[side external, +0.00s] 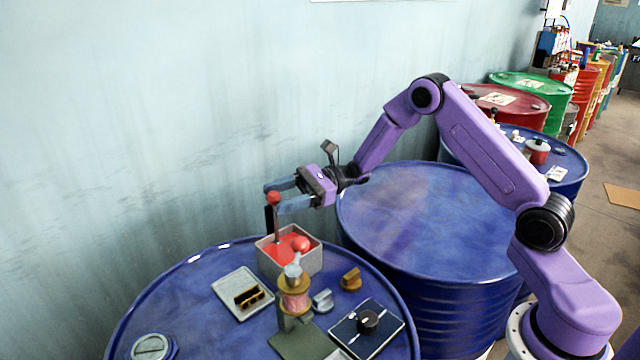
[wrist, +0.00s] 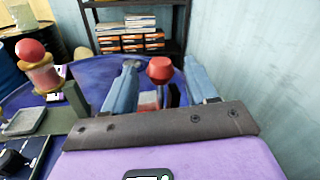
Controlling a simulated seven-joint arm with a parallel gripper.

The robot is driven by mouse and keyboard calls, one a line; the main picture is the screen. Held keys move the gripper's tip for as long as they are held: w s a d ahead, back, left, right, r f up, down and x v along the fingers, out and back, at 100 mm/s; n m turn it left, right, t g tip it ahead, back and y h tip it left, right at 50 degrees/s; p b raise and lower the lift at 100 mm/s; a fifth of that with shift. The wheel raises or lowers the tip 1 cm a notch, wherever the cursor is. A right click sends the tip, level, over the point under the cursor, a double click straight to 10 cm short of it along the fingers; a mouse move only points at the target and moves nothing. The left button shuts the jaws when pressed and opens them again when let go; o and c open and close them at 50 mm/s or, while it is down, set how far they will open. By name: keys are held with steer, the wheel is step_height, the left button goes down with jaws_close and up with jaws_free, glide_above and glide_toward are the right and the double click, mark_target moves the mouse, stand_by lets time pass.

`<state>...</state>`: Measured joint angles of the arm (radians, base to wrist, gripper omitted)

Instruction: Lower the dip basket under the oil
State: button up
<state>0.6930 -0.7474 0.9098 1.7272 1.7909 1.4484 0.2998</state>
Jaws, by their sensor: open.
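The dip basket shows as a red ball knob (side external: 274,197) on a thin dark upright stem. The stem runs down to a grey square box (side external: 318,262) with red inside, which I take for the oil. The basket's lower part is hidden, so I cannot tell how deep it sits. My gripper (side external: 271,199) is open and level with the knob. In the wrist view the red knob (wrist: 160,70) stands between my two blue-grey fingers (wrist: 160,64), with a gap visible on both sides.
A stand with a pink-and-brass vessel and red ball top (side external: 293,300) is in front of the box. A grey tray (side external: 228,283), brass knob (side external: 351,279) and dark dial plate (side external: 385,338) share the blue drum top. The wall is close behind; the second blue drum (side external: 420,215) is bare.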

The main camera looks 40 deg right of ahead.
steer(key=s+d, duration=0.3)
steer(key=d, duration=1.2)
steer(key=shift+s, duration=0.1)
steer(key=s+a+r+n+g+h, duration=0.2)
steer(key=s+a+n+g+h, duration=0.65)
steer(key=s+a, duration=0.6)
steer(key=s+d+n+t+h, duration=0.2)
steer(key=s+d+n+h, duration=0.1)
steer(key=s+n, duration=0.7)
steer(key=s+d+n+t+h, duration=0.3)
steer(key=s+d+n+h, duration=0.1)
steer(key=s+n, duration=0.6)
steer(key=shift+f+n+h, duration=0.15)
steer(key=shift+n+h, duration=0.7)
steer(key=shift+n, duration=0.2)
